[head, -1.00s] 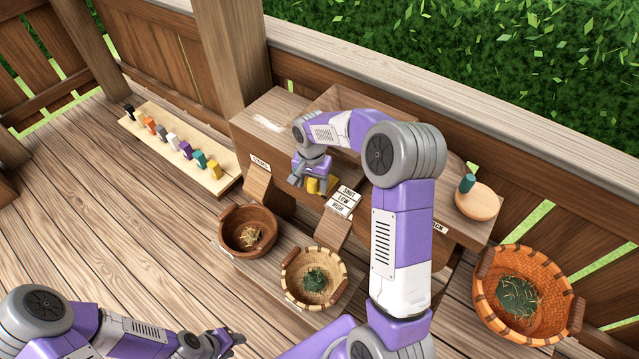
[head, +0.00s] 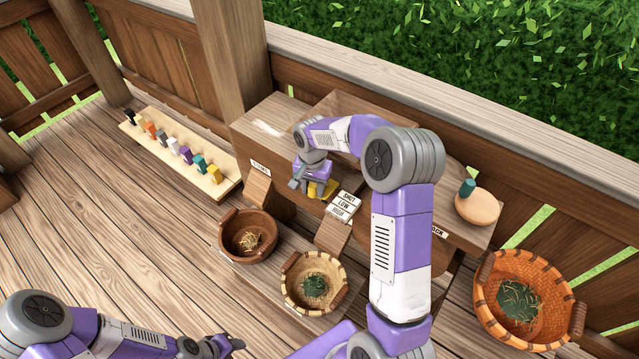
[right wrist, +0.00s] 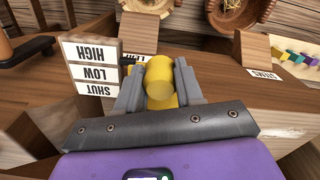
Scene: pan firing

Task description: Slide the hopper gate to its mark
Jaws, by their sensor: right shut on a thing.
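The hopper gate's yellow handle (right wrist: 160,80) stands between my right gripper's fingers in the right wrist view; it also shows in the head view (head: 330,188). My right gripper (head: 312,188) is shut on it at the hopper's front. The white mark plates reading SHUT, LOW and HIGH (head: 343,205) are just right of the handle in the head view and left of it in the right wrist view (right wrist: 92,70). The gate plate itself is mostly hidden, so its exact mark is unclear. My left gripper (head: 222,345) is low in the head view, away from the hopper; its jaw state is unclear.
A brown bowl (head: 229,232) and a pale basket (head: 292,268) stand below the chutes. A STEMS plate (head: 260,171) is on the left chute. An orange basket (head: 485,298) stands right. A board of coloured pegs (head: 215,188) lies left on the deck. My right arm covers part of the hopper bench.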

